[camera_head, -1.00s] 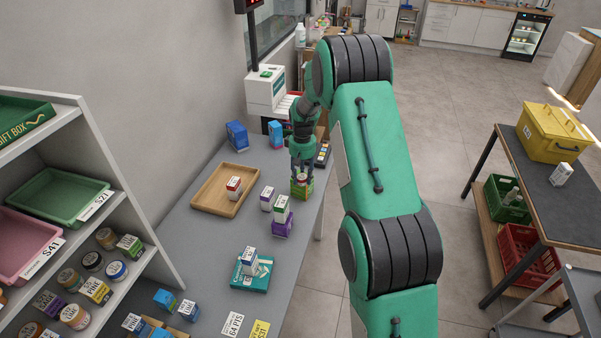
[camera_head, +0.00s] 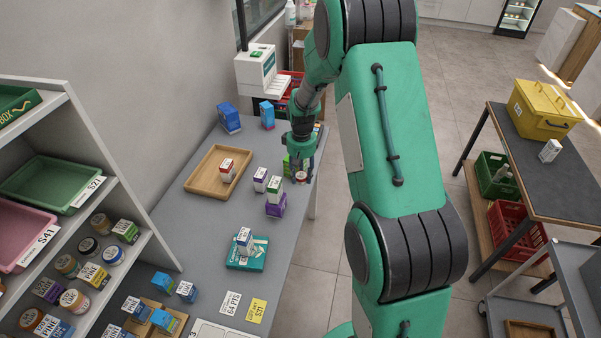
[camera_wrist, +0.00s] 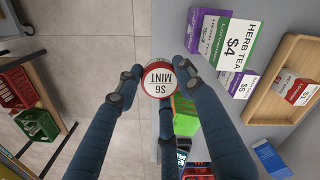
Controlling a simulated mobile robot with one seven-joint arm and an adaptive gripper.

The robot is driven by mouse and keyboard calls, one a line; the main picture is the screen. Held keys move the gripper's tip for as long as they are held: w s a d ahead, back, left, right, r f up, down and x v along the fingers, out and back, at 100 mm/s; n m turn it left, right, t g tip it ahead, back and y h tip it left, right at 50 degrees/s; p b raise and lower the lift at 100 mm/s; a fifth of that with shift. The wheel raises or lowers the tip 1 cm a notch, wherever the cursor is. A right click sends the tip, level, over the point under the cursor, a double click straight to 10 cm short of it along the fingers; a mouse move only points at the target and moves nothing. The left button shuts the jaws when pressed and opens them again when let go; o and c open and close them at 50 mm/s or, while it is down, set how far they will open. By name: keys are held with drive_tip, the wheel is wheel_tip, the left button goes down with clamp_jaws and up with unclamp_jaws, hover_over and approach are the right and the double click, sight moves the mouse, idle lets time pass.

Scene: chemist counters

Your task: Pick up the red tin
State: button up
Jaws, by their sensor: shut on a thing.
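The red tin (camera_wrist: 158,80), with a white round lid reading "$6 MINT", sits between the fingertips of my gripper (camera_wrist: 160,76) in the wrist view. My gripper is shut on it. In the head view the tin (camera_head: 301,178) shows small below my fingers, near the right edge of the counter. A green box (camera_wrist: 184,116) is beside the tin in the wrist view, partly hidden by a finger. How far the tin is above the counter I cannot tell.
Herb tea boxes (camera_wrist: 238,42) stand near my gripper. A wooden tray (camera_head: 205,181) with a small red and white box lies to the left. Blue boxes (camera_head: 229,117) stand farther back. Open floor lies right of the counter (camera_head: 190,235).

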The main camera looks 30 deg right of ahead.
drive_tip(key=shift+m, duration=0.3)
idle(0.5)
drive_tip(key=m, duration=0.1)
drive_tip(key=m+p, duration=0.1)
drive_tip(key=m, duration=0.1)
drive_tip(key=shift+w+d, duration=0.2)
drive_tip(key=m, duration=0.3)
drive_tip(key=m+p, duration=0.1)
drive_tip(key=m, duration=0.1)
drive_tip(key=shift+w+d+r+m, duration=0.1)
drive_tip(key=shift+w+d+m, duration=0.2)
drive_tip(key=m, duration=0.3)
drive_tip(key=m+p, duration=0.1)
drive_tip(key=shift+w+d+m+t, duration=0.3)
drive_tip(key=shift+m+t, duration=0.1)
drive_tip(key=shift+w+d+m+p, duration=0.1)
drive_tip(key=shift+m+p, duration=0.05)
drive_tip(key=shift+m, duration=0.85)
drive_tip(key=shift+w+d+m+p, duration=0.1)
drive_tip(key=shift+m+p, duration=0.05)
drive_tip(key=shift+m, duration=0.85)
drive_tip(key=shift+w, duration=0.1)
